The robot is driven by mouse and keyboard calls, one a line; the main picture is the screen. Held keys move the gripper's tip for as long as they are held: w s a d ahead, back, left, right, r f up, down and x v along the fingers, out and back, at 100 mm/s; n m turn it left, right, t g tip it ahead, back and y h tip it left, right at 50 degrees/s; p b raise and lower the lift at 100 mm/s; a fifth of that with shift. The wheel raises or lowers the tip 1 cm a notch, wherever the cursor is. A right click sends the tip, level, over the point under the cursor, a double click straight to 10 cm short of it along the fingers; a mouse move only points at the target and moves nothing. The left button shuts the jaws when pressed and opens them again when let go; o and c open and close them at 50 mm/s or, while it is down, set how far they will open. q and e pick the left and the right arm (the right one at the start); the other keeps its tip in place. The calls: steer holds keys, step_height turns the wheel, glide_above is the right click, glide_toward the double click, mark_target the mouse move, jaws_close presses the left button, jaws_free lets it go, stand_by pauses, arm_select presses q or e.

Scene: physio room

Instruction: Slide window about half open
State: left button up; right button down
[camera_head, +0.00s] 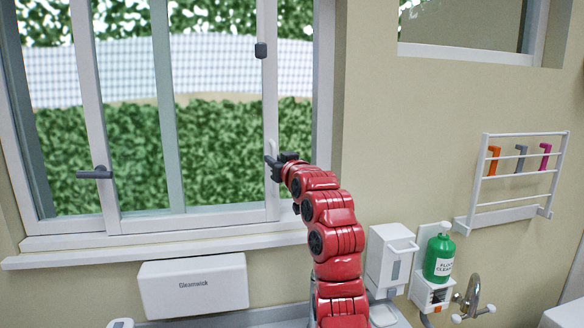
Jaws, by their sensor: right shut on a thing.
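The white-framed window (267,100) fills the left and middle of the head view, with green hedge and a pale fence behind the glass. Its right upright stile stands a little left of the right-hand window frame (323,80), with a narrow strip of hedge between them. My right gripper (274,161) is at this stile, shut on the window handle (272,147), which the gripper partly hides. A dark grey handle (95,173) sits on the left stile. My left gripper is out of view.
A white sill (150,250) runs below the window. A white box (195,284) is under it. To the right are a white dispenser (391,255), a green bottle (439,257), a tap (472,295) and a wall rack (515,180). A small dark block (261,50) is on the stile.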

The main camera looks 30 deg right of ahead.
steer(key=shift+w+a, duration=0.1)
steer(key=shift+a, duration=0.3)
steer(key=c, duration=1.1)
jaws_free()
steer(key=s+b, duration=0.2)
steer(key=s, duration=0.3)
steer(key=s+b, duration=0.2)
steer(key=s, duration=0.4)
steer(key=s+b, duration=0.2)
steer(key=s, duration=0.4)
steer(key=shift+s+a, duration=0.2)
steer(key=shift+a, duration=0.2)
